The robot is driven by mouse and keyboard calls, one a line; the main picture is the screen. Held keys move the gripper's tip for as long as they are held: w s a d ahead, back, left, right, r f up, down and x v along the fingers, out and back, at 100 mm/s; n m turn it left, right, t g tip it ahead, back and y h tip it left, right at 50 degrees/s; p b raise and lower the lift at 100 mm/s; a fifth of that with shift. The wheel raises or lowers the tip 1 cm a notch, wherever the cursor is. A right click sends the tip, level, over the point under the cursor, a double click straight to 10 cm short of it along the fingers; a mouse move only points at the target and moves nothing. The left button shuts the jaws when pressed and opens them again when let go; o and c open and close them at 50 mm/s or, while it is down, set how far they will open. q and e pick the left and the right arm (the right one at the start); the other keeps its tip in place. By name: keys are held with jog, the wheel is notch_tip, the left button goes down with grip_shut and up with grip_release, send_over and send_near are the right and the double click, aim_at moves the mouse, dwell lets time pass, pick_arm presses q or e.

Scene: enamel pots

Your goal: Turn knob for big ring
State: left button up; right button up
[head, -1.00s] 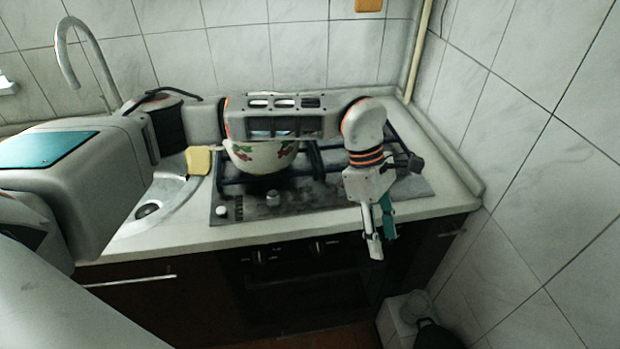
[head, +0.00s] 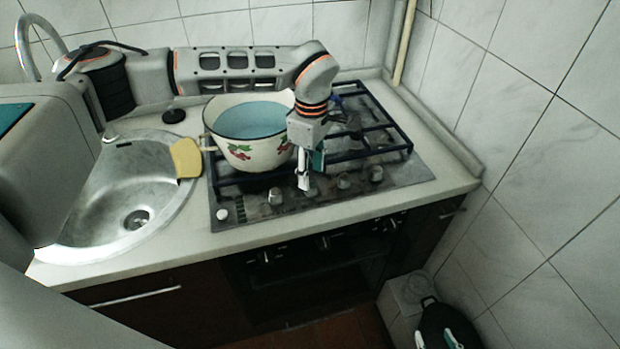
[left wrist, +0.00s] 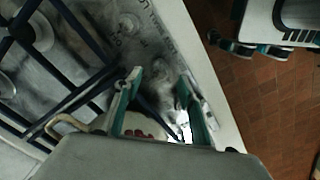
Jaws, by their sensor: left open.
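My left gripper (head: 311,176) is open over the front edge of the hob (head: 405,185), just in front of the pot, its fingers pointing down at the row of knobs. Grey knobs (head: 343,181) stand along that edge, one (head: 275,196) left of the gripper and others to its right. The fingers hide part of the row, and I cannot tell whether they touch a knob. In the left wrist view, the teal fingers (left wrist: 160,100) are apart over the blurred control strip.
A white enamel pot (head: 240,152) with red fruit and a bluish inside sits on the left of the hob. A yellow sponge (head: 186,158) lies beside the sink (head: 95,205). Dark grates (head: 375,140) cover the hob; a tiled wall (head: 530,150) bounds the right.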

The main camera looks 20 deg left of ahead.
aim_at(311, 183)
pick_arm(q)
jog(key=shift+f, duration=1.9)
pick_arm(e)
jog(key=shift+s+d+f, duration=0.15)
jog(key=shift+d, duration=0.1)
pick_arm(q)
jog(key=c, duration=1.1)
pick_arm(e)
jog(key=shift+a, duration=0.1)
